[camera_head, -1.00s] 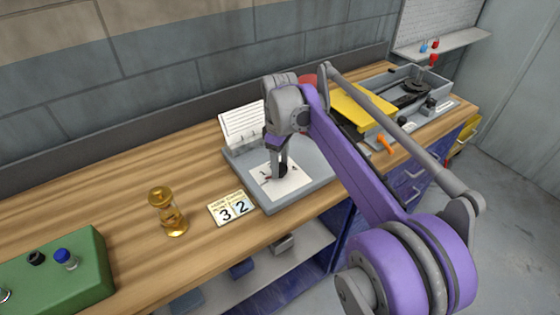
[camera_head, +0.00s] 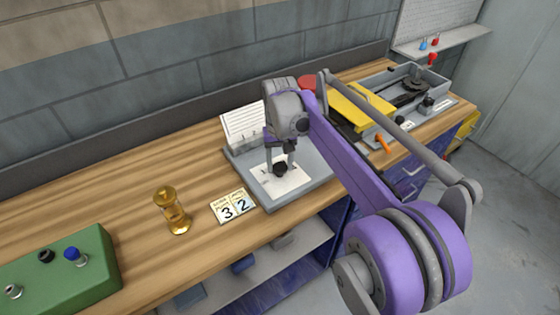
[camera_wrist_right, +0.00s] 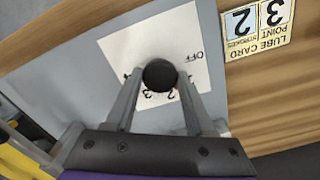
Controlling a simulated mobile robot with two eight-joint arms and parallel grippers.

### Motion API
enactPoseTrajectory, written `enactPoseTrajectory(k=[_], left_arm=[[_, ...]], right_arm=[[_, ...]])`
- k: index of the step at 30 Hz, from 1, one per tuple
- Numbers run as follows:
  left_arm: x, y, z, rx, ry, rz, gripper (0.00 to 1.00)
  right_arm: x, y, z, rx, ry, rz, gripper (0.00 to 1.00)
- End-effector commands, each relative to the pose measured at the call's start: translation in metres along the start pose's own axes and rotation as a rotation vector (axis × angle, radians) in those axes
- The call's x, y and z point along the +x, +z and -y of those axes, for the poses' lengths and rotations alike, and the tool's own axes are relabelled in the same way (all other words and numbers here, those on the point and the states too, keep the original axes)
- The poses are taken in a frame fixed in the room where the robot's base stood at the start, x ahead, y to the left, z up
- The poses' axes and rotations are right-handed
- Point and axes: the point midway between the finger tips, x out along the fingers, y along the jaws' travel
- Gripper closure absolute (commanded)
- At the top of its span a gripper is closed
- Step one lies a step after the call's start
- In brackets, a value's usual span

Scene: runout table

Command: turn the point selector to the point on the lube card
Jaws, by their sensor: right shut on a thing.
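The point selector is a black round knob (camera_wrist_right: 160,75) on a white dial plate (camera_wrist_right: 125,45), fixed to a grey panel; the knob also shows in the head view (camera_head: 281,169). My right gripper (camera_wrist_right: 160,85) is shut on the knob, one finger on each side. On the dial, OFF is right of the knob in the wrist view, and 2 and 3 are just below it. A mark farther left is partly hidden. I cannot tell where the knob points. The lube card (camera_head: 233,206) lies beside the panel and reads point 3, strokes 2. My left gripper is out of view.
A brass hourglass-shaped object (camera_head: 173,211) stands left of the card. A green box (camera_head: 65,265) with knobs is at the front left. A white sheet (camera_head: 243,122) stands behind the panel. A yellow item (camera_head: 360,106) and a grey tray (camera_head: 440,105) are at the right.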

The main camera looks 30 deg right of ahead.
Motion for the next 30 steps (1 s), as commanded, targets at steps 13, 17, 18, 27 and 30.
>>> enactPoseTrajectory(k=[13, 17, 18, 27, 30], left_arm=[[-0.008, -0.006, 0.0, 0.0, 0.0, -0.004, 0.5], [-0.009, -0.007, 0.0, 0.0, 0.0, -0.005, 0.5], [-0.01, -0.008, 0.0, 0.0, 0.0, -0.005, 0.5], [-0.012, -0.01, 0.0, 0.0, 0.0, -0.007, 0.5], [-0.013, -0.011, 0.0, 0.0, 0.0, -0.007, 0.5]], right_arm=[[-0.001, -0.001, 0.0, 0.422, 0.0, -0.002, 1.0], [-0.001, -0.001, 0.0, 0.545, 0.0, -0.002, 1.0], [-0.001, -0.001, 0.0, 0.583, 0.0, -0.002, 1.0], [-0.001, -0.001, 0.0, 0.851, 0.0, -0.002, 1.0], [-0.001, -0.001, 0.0, 0.925, 0.0, -0.002, 1.0]])
